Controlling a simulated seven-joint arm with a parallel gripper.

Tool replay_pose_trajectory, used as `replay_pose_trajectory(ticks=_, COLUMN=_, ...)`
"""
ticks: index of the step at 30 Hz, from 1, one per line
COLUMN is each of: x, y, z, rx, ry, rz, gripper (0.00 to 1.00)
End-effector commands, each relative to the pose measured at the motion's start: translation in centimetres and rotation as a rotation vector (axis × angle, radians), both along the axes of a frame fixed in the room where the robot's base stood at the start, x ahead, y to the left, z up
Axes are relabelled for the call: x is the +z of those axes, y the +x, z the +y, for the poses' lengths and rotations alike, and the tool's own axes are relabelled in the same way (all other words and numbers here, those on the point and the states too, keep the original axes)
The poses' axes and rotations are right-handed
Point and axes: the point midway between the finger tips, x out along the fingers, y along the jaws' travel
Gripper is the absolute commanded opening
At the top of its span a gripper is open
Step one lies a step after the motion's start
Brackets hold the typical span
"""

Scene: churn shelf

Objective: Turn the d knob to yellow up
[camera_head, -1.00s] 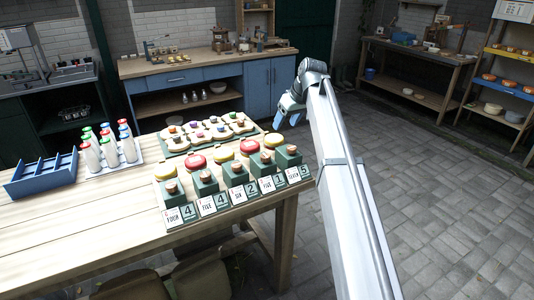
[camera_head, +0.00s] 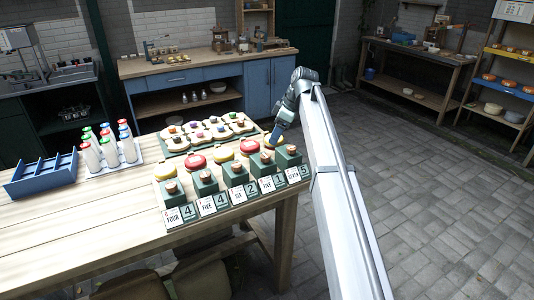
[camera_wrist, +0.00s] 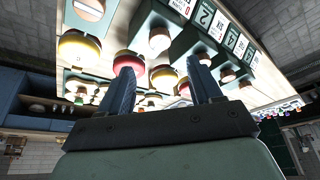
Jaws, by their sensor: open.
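A row of round red and yellow knobs stands behind green blocks on the table's right end. In the head view a red knob (camera_head: 249,147) is second from the right, and a yellow knob (camera_head: 223,154) is to its left. I cannot read which one is marked d. My gripper (camera_head: 273,137) is open and empty above the right end of the row, partly covering the rightmost yellow knob. In the wrist view the open fingers (camera_wrist: 157,80) point toward the row.
Green blocks with wooden tops (camera_head: 232,172) and number cards (camera_head: 220,200) line the table's front edge. A tray of small coloured pieces (camera_head: 205,133) lies behind the knobs. Bottles (camera_head: 110,150) and a blue rack (camera_head: 42,175) stand left. The table's left front (camera_head: 70,240) is clear.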

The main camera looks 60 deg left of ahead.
Motion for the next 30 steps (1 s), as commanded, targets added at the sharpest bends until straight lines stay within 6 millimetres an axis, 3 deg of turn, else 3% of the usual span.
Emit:
replay_pose_trajectory(ticks=6, x=-3.7, y=-1.2, z=1.1, rx=0.0, ry=-0.001, rz=0.001, gripper=0.64)
replay_pose_trajectory(ticks=15, x=-7.5, y=-2.2, z=2.2, rx=-0.001, ry=0.0, rz=0.0, gripper=0.64)
replay_pose_trajectory(ticks=21, x=-8.7, y=-2.6, z=2.6, rx=-0.001, ry=0.0, rz=0.0, gripper=0.64)
replay_pose_trajectory(ticks=30, x=-8.9, y=-2.6, z=2.6, rx=-0.001, ry=0.0, rz=0.0, gripper=0.64)
